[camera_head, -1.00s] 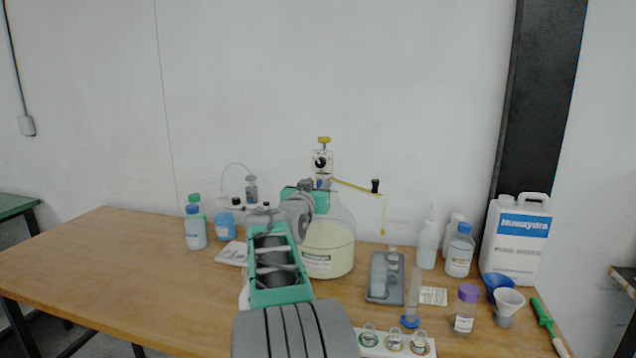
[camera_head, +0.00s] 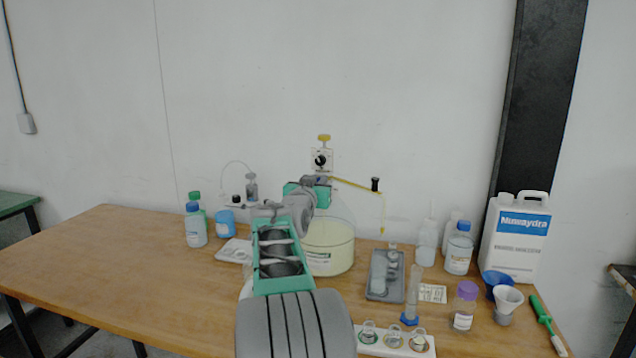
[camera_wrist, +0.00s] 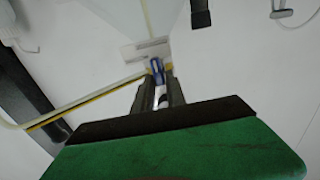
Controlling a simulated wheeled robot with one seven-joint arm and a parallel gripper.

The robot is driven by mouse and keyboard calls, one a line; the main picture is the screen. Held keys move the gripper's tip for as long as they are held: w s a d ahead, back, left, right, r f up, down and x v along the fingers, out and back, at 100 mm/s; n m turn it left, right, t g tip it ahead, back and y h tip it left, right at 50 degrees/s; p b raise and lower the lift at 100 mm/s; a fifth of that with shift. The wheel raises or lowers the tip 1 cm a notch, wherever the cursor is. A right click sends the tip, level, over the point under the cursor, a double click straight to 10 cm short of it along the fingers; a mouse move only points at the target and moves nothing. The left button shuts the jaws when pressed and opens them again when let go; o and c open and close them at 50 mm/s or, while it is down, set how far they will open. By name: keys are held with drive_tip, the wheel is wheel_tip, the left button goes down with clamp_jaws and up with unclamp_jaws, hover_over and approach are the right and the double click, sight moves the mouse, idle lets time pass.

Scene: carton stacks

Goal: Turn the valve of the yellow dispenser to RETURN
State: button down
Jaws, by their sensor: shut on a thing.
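The yellow dispenser (camera_head: 324,139) stands on a large jar of pale liquid (camera_head: 332,250) at the back middle of the table. It has a yellow top knob, a white plate with a black dial, and a thin yellow outlet arm (camera_head: 352,186) reaching right to a black handle. In the wrist view, my gripper (camera_wrist: 158,82) is shut on the blue valve (camera_wrist: 157,69) at the root of the yellow outlet tube (camera_wrist: 90,94). In the head view my green wrist hides the valve and gripper tips. Valve lettering is not readable.
A small bottle-top dispenser with a looped tube (camera_head: 251,186) and blue-labelled bottles stand left. A grey tray (camera_head: 374,290), wash bottle (camera_head: 426,246), measuring cylinder (camera_head: 412,300) and large white canister (camera_head: 516,240) stand right. The table's left part is clear.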

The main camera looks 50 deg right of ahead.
drive_tip(key=shift+n, duration=0.4)
drive_tip(key=n, duration=0.1)
drive_tip(key=n+b, duration=0.1)
drive_tip(key=n, duration=0.1)
drive_tip(key=shift+w+a+f+n, duration=0.15)
drive_tip(key=shift+w+n, duration=0.1)
drive_tip(key=shift+n, duration=0.05)
drive_tip(key=n, duration=0.4)
drive_tip(key=shift+w+f+n+b, duration=0.1)
drive_tip(key=shift+w+n+b, duration=0.15)
drive_tip(key=shift+n+b, duration=0.05)
drive_tip(key=n, duration=0.4)
drive_tip(key=shift+w+a+f+n, duration=0.15)
drive_tip(key=shift+n, duration=0.15)
drive_tip(key=shift+f+n+p, duration=0.2)
drive_tip(key=shift+n+p, duration=0.2)
drive_tip(key=shift+n, duration=0.7)
drive_tip(key=shift+f+n+p, duration=0.15)
drive_tip(key=shift+n+p, duration=0.2)
drive_tip(key=shift+n, duration=0.75)
drive_tip(key=c, duration=1.4)
unclamp_jaws()
drive_tip(key=shift+c, duration=0.2)
